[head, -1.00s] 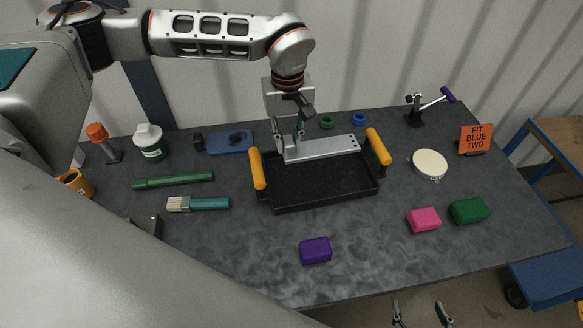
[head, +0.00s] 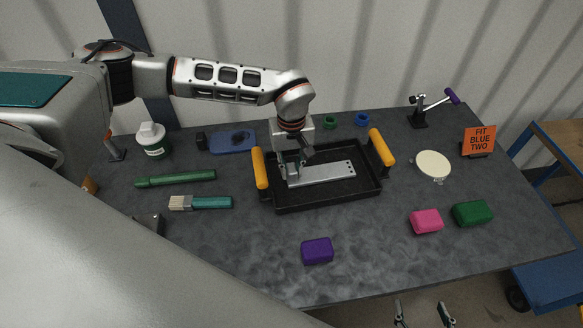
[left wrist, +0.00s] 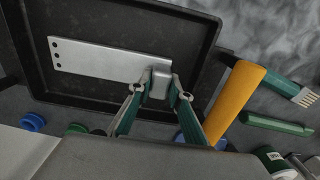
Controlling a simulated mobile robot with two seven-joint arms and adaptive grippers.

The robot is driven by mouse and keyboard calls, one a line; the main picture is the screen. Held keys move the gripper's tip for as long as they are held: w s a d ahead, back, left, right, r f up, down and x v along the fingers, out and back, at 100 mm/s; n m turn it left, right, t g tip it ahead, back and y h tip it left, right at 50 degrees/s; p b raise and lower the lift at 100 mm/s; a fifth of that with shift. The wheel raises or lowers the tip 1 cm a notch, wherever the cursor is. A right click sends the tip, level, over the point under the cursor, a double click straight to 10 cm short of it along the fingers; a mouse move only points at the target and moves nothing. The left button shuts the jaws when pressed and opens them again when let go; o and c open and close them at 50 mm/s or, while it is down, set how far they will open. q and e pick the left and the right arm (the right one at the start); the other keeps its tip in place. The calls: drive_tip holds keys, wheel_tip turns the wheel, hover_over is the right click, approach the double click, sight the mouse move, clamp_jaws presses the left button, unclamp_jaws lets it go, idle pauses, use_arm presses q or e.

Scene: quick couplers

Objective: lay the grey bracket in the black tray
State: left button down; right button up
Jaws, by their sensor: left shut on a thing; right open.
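The grey bracket (head: 325,174) is a flat metal plate with holes near one end and an upright part at the other. It also shows in the left wrist view (left wrist: 100,60). My left gripper (head: 287,172) is shut on the bracket's upright end (left wrist: 160,82). The bracket is over the floor of the black tray (head: 330,197), within its rim; I cannot tell whether it touches the floor. The tray has two orange handles and shows in the left wrist view (left wrist: 120,16). My right gripper (head: 424,312) is open and empty at the bottom edge, off the table.
Purple (head: 317,250), pink (head: 426,221) and green (head: 472,213) blocks lie in front and right. A brush (head: 205,203) and green marker (head: 175,179) lie left. Green (head: 330,121) and blue (head: 361,119) rings lie behind the tray. An orange sign (head: 479,140) stands at right.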

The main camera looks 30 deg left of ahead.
use_arm(q)
drive_tip(key=shift+f, duration=0.1)
drive_tip(key=c, duration=1.8)
unclamp_jaws()
drive_tip(key=shift+c, duration=0.2)
wheel_tip(320, 180, up, 12)
